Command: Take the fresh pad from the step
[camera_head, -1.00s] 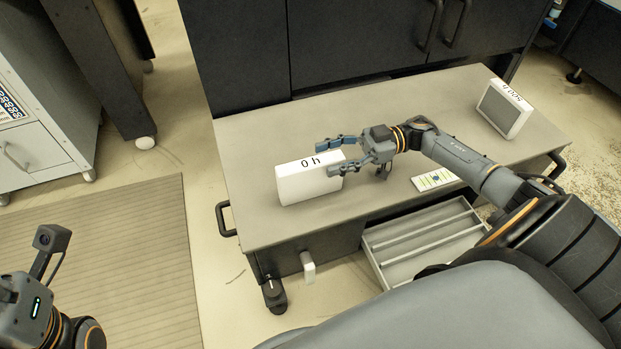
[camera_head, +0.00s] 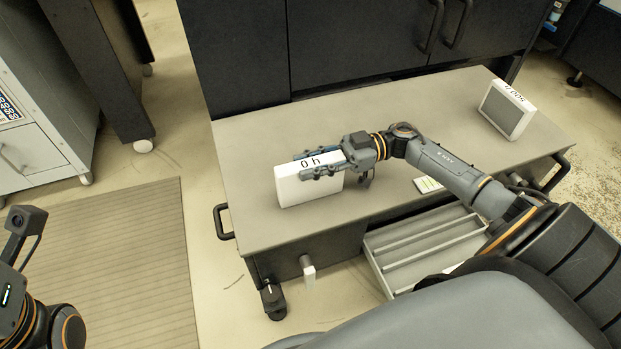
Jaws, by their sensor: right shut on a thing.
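The fresh pad, a white block marked "0 h" (camera_head: 308,188), stands upright on the left part of the grey step top (camera_head: 255,220). My right gripper (camera_head: 312,163) reaches in from the right and is shut on the pad's upper part, one finger on each broad side. The fingers cover part of the label. The pad's base appears to rest on the step. On the left, part of my left arm (camera_head: 30,300) shows at the lower edge, but its fingers are out of view.
A second pad with a grey face, marked "400 h" (camera_head: 506,110), stands at the step's far right. A small card (camera_head: 428,184) lies partly behind my right arm. An open drawer (camera_head: 400,285) juts out below the front. Black cabinet doors (camera_head: 350,40) stand behind.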

